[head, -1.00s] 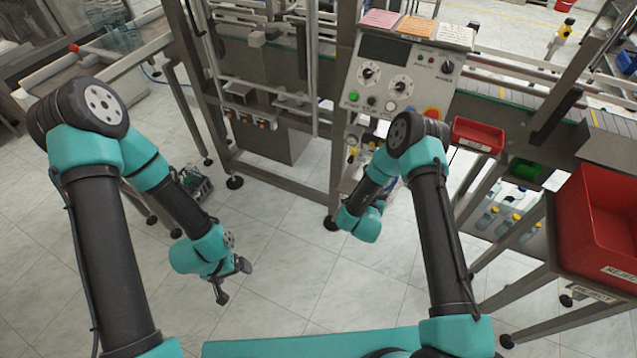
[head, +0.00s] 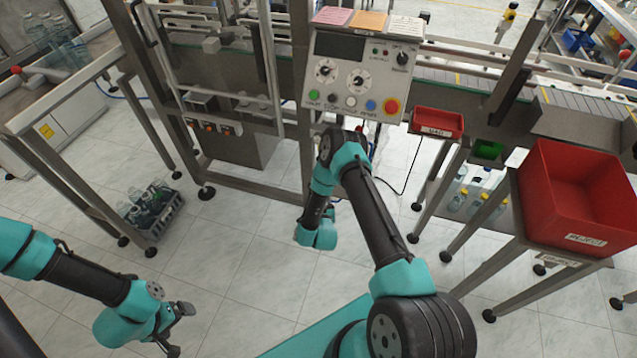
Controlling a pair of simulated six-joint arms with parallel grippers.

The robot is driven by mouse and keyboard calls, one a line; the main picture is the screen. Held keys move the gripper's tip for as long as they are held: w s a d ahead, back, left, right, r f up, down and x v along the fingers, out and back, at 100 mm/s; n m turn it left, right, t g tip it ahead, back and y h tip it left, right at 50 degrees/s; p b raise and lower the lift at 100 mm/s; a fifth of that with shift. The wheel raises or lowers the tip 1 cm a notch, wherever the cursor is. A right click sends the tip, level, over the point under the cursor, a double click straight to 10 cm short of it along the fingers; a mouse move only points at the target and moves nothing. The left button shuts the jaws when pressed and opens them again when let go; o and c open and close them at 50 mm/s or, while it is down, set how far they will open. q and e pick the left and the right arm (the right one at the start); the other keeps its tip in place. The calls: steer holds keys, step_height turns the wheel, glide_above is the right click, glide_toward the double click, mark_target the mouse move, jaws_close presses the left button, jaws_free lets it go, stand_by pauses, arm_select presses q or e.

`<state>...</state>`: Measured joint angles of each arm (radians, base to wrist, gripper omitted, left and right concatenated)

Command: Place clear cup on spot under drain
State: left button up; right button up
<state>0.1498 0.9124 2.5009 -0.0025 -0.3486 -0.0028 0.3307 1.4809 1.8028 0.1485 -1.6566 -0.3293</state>
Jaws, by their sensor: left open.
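I cannot make out a clear cup, the drain or a marked spot under it in the head view. My left gripper (head: 178,330) hangs at the lower left above the tiled floor. Its fingers are apart and nothing shows between them. It is well clear of the machine. My right arm reaches up the middle, and its wrist hangs low in front of the machine frame; the fingers of the right gripper are hidden.
A control panel (head: 338,110), a small red bin (head: 437,122) and a large red bin (head: 573,232) line the machine's front. A dark crate (head: 163,226) of clear bottles sits on the floor at left. More bottles (head: 470,197) stand on a right shelf.

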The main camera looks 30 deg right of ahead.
steer(key=x, duration=0.5)
steer(key=d+r+x, duration=0.1)
steer(key=x, duration=0.9)
steer(key=shift+s+d+r, duration=0.15)
steer(key=shift+d+r, duration=0.15)
steer(key=shift+d, duration=0.05)
steer(key=shift+w+d, duration=0.25)
steer(key=shift+w, duration=0.1)
steer(key=shift+f, duration=1.8)
steer(key=shift+f, duration=0.15)
steer(key=o, duration=1.1)
steer(key=shift+c, duration=0.2)
steer(key=shift+r, duration=0.2)
steer(key=v, duration=1.2)
